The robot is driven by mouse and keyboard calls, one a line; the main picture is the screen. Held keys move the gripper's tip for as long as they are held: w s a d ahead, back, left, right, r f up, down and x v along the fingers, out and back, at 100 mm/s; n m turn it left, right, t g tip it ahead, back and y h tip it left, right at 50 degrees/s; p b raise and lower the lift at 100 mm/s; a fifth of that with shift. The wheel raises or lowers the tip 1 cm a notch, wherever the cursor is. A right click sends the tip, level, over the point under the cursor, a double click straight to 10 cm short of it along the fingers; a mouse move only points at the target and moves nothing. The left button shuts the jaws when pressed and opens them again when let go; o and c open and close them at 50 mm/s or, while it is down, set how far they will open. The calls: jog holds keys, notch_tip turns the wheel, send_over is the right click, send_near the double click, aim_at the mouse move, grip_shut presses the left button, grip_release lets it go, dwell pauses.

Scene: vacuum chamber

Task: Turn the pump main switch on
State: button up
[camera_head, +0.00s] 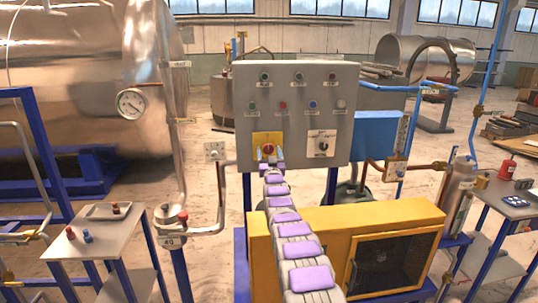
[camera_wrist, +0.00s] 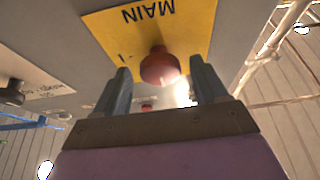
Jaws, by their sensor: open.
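The main switch is a red knob (camera_head: 268,149) on a yellow plate (camera_head: 258,137) at the lower left of the grey control panel (camera_head: 300,90). In the wrist view the plate (camera_wrist: 190,22) reads "MAIN" upside down, and the red knob (camera_wrist: 159,67) sticks out from it. My gripper (camera_head: 268,157) is at the panel, right in front of the knob. In the wrist view my gripper (camera_wrist: 160,64) is open, with one finger on each side of the knob. A gap shows on both sides. The knob's on or off position cannot be read.
A second plate with a black knob (camera_head: 322,146) is to the right on the panel. Small buttons and lamps sit above. A yellow pump housing (camera_head: 400,217) stands below my arm. A pipe with a valve (camera_head: 214,151) is at the left.

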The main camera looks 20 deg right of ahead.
jog(key=shift+c, duration=0.2)
jog(key=c, duration=1)
